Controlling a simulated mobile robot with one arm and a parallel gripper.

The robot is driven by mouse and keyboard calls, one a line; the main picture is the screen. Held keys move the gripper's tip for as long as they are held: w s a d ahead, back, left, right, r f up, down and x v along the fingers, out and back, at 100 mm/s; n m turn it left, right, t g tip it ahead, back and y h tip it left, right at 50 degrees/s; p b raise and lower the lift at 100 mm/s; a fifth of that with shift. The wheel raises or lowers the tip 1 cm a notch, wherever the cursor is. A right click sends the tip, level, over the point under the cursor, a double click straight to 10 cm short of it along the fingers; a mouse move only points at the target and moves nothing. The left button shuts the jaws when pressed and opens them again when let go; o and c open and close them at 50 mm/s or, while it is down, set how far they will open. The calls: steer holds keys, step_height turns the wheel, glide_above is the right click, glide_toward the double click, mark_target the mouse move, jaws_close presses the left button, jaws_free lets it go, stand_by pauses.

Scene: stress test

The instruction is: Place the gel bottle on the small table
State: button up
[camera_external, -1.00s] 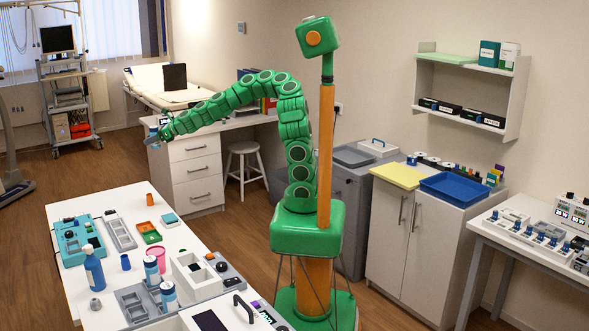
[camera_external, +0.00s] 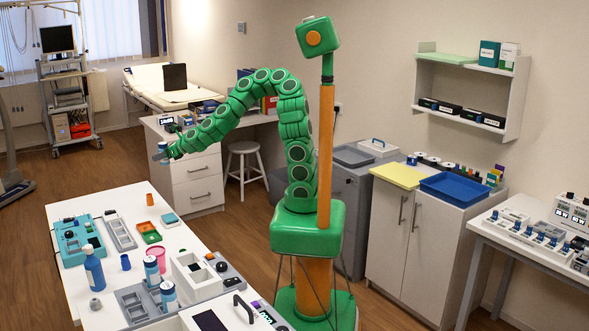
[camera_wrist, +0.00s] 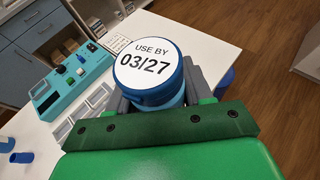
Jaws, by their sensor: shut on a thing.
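My gripper (camera_external: 165,156) is shut on a round bottle (camera_wrist: 148,72) with a blue rim and a white top label reading "USE BY 03/27". I take this to be the gel bottle, but only its top and a bit of blue side show in the wrist view. In the external view the bottle (camera_external: 162,149) is small at the end of my arm, held in the air beyond the far end of the white table (camera_external: 125,202). I cannot tell which table is the small one.
The white table holds a teal device (camera_external: 80,240), a blue pump bottle (camera_external: 93,267), two blue-and-white bottles, an orange cup (camera_external: 149,199) and trays. A desk with drawers (camera_external: 197,180) and a stool (camera_external: 243,160) stand behind. Open floor lies left of the desk.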

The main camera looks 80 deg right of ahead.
steer(key=shift+s+f, duration=0.15)
steer(key=shift+s, duration=0.1)
